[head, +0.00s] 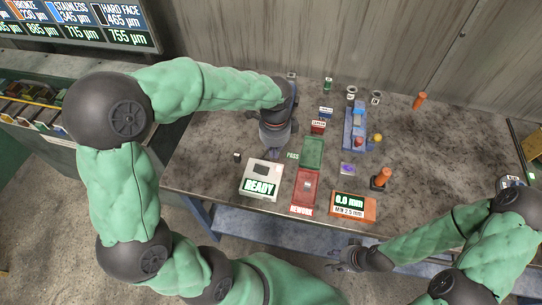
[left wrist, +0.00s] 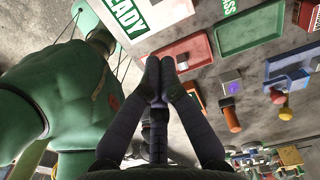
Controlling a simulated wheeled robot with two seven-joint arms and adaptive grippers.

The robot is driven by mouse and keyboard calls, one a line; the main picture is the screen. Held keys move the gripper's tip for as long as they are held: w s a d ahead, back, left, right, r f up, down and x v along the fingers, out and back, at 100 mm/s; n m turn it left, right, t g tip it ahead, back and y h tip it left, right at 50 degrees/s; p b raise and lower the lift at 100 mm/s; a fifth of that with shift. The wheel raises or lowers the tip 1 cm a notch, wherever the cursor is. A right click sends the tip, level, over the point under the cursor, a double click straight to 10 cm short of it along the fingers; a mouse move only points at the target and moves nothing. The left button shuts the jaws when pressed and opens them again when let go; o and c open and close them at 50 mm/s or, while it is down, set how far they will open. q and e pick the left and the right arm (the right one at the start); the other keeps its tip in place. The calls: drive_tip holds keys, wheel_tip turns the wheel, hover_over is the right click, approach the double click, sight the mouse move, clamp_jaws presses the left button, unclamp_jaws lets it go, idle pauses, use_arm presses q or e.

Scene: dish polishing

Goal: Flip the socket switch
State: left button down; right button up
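I cannot clearly make out a socket switch in either view. A small dark-and-white item (head: 237,155) lies at the table's left, left of my left gripper; it is too small to tell whether it is the switch. My left gripper (head: 273,150) hangs over the table, just above the white READY box (head: 253,190) in the picture. In the left wrist view my left gripper's fingertips (left wrist: 159,66) meet, with nothing seen between them. My right gripper (head: 338,258) is low in front of the table's front edge; its finger state is unclear.
A green PASS tray (head: 312,140) and a red REWORK tray (head: 296,202) lie mid-table. An orange gauge display (head: 370,206), an orange-handled tool (head: 381,178) and a blue fixture (head: 349,138) stand to the right. The table's right part is mostly clear.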

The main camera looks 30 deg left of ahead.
use_arm(q)
drive_tip(key=shift+d+r, duration=0.2)
drive_tip(key=shift+r, duration=1.05)
